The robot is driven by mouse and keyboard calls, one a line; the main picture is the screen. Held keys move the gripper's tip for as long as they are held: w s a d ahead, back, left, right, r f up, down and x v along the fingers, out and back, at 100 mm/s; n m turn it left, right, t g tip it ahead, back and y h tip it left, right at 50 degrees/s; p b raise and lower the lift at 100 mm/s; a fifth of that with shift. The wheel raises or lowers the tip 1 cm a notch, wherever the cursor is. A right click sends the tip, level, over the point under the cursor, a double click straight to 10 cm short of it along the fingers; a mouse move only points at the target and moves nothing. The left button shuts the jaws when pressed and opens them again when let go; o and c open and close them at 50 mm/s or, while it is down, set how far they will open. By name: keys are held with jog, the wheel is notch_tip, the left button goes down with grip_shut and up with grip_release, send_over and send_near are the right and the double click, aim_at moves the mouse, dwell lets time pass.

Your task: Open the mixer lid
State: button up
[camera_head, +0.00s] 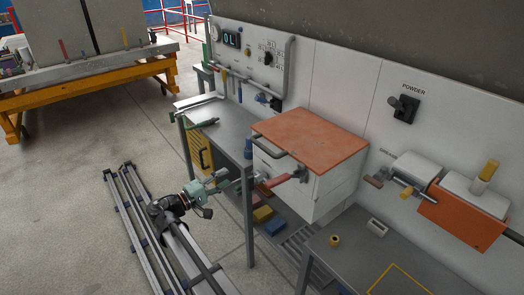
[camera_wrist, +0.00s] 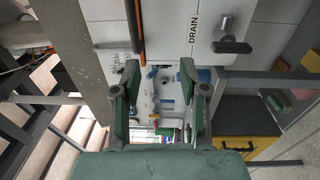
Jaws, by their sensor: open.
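The mixer is a white box (camera_head: 325,190) with a flat orange lid (camera_head: 315,138), which lies closed on top. A dark bar handle (camera_head: 272,147) sticks out from the lid's front edge. My gripper (camera_head: 222,179) is in front of the mixer, lower than the lid and to the left, apart from the handle. In the wrist view my gripper (camera_wrist: 158,78) is open, with nothing between its green-grey fingers. There, the mixer's white front shows beyond the fingers, with a dark bar (camera_wrist: 131,25) and an orange edge (camera_wrist: 140,30) at the top.
A drain lever (camera_wrist: 232,46) sticks out from the mixer's front, beside the DRAIN label. A grey bench (camera_head: 215,130) stands left of the mixer, and another table (camera_head: 365,260) stands right. Bins (camera_head: 262,214) sit low beneath.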

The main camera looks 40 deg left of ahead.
aim_at(263, 147)
jog(key=shift+m+t+h, duration=0.3)
jog(key=shift+t+h, duration=0.1)
jog(key=shift+t, duration=0.3)
jog(key=r+p+x, duration=0.1)
jog(key=p+x, duration=0.1)
jog(key=x, duration=0.3)
jog(key=p+x, duration=0.1)
jog(key=x, duration=0.5)
jog(key=r+p+x, duration=0.1)
jog(key=p+x, duration=0.1)
jog(key=x, duration=0.4)
jog(key=shift+d+r+p, duration=0.2)
jog(key=shift+r+p, duration=0.15)
jog(key=shift+r, duration=0.05)
grip_shut()
